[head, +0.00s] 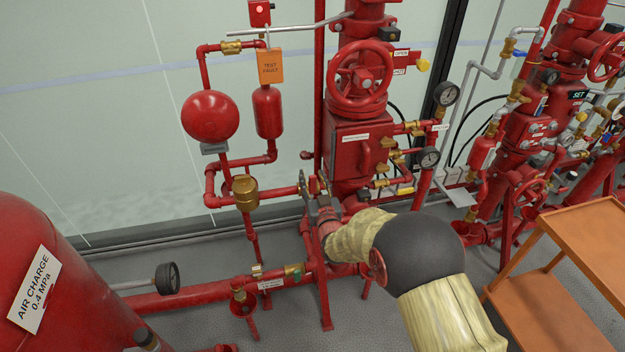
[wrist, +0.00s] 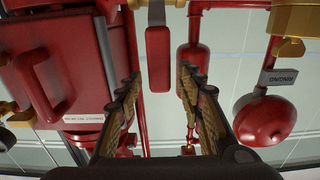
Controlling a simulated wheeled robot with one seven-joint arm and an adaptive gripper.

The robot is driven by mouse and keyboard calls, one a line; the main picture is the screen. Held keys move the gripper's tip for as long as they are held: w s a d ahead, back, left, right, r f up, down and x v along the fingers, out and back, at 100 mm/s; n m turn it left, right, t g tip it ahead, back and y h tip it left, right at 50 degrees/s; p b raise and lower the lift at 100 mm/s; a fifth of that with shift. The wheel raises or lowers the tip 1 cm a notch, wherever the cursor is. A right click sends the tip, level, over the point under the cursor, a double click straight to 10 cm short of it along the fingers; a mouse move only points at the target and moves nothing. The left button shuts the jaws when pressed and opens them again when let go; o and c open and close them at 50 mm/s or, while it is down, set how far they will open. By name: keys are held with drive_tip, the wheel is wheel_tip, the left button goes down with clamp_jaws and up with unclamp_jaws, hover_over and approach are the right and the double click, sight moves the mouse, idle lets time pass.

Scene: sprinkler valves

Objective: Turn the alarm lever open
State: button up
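A red lever handle (wrist: 158,62), which looks like the alarm lever, shows in the upper middle of the wrist view. It runs down from a pale metal fitting at the top edge. I cannot read a label on it. My gripper (wrist: 160,78) is open, with one patterned finger on each side of the handle's lower end. I cannot tell whether either finger touches it. In the head view my gripper (head: 314,186) is at the pipework left of the main red valve body (head: 350,155). There my gripper and wrist largely hide the lever.
A red alarm bell (head: 210,116) and a red cylinder (head: 267,112) stand left of my gripper. A brass fitting (head: 245,192) sits close on its left. A low red pipe (head: 200,292) runs below. An orange cart (head: 570,245) and a red tank (head: 60,290) flank the floor.

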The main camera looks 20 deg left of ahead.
drive_tip(key=shift+w+a, duration=0.15)
drive_tip(key=shift+w, duration=0.05)
drive_tip(key=shift+c, duration=0.6)
drive_tip(key=c, duration=0.7)
clamp_jaws()
